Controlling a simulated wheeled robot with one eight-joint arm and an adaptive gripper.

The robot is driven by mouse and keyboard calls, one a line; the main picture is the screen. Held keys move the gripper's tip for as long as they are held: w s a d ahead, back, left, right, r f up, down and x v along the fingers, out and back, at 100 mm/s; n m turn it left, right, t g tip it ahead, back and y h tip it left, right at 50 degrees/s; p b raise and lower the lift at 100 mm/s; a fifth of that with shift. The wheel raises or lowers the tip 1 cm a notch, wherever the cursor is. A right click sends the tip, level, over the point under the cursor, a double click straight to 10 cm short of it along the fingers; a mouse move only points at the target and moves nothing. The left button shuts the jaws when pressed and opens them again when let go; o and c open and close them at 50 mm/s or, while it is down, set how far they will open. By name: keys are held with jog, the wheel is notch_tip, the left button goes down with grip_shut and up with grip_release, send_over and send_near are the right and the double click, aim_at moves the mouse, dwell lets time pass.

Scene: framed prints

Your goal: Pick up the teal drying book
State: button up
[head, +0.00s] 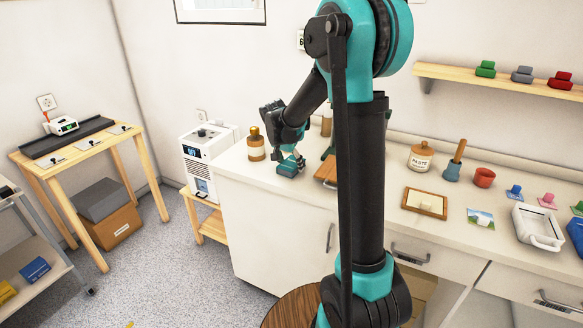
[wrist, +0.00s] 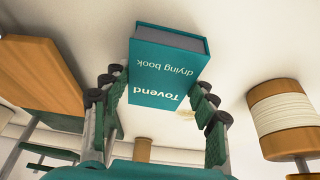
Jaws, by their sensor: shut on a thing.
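The teal drying book (wrist: 165,62) stands between my gripper's fingers in the wrist view, with "Tovend drying book" on its cover. My gripper (wrist: 160,95) is shut on it, one finger along each side. In the head view the book (head: 291,166) is a small teal block at the left end of the white counter, under my gripper (head: 288,150). I cannot tell whether it touches the counter.
An amber bottle (head: 256,146) stands close left of the book on the counter (head: 240,178). A wooden piece (head: 326,172) lies to the right, partly behind my arm. Farther right are a paste jar (head: 420,158), a wooden frame (head: 425,203) and a white tray (head: 537,228).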

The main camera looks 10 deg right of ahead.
jog(key=shift+c, duration=1.2)
jog(key=shift+r, duration=0.15)
